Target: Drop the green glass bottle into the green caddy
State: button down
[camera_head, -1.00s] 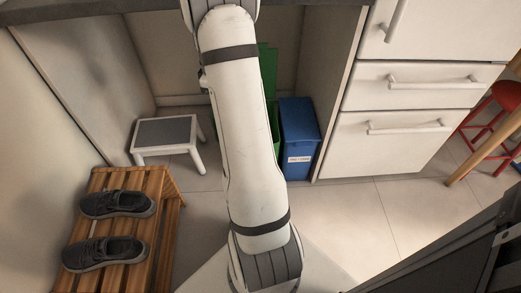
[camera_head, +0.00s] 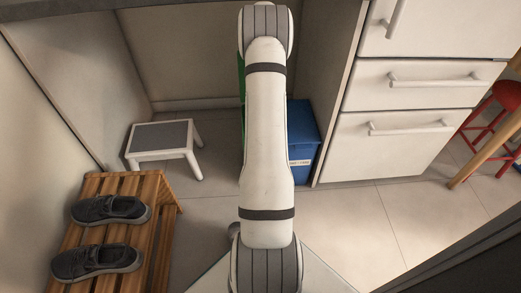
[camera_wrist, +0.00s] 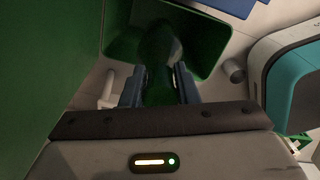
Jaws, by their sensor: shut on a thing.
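In the wrist view my gripper (camera_wrist: 160,88) is shut on the green glass bottle (camera_wrist: 159,58), with one finger on each side of it. The bottle is dark and its far end is blurred in shadow. Beyond it the open green caddy (camera_wrist: 207,60) shows its rim and dark inside, and the bottle overlaps the opening in this view. How high the bottle is above the rim I cannot tell. In the head view my arm hides the gripper, the bottle and most of the caddy; only a green strip (camera_head: 241,88) shows at the arm's left.
A blue bin (camera_head: 304,128) stands right beside the green caddy. A large green panel (camera_wrist: 40,60) fills the wrist view's left side. A step stool (camera_head: 162,138) and a slatted wooden bench (camera_head: 165,187) with shoes stand left. White drawers (camera_head: 395,145) stand right.

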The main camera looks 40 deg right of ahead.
notch_tip(320, 180, down, 6)
jog(key=b, duration=0.4)
jog(key=shift+w+a+b, duration=0.1)
jog(key=shift+b, duration=0.25)
jog(key=c, duration=1)
grip_release()
jog(key=shift+c, duration=0.2)
jog(key=shift+r, duration=0.15)
notch_tip(320, 180, up, 8)
jog(key=p, duration=0.4)
jog(key=shift+f, duration=0.2)
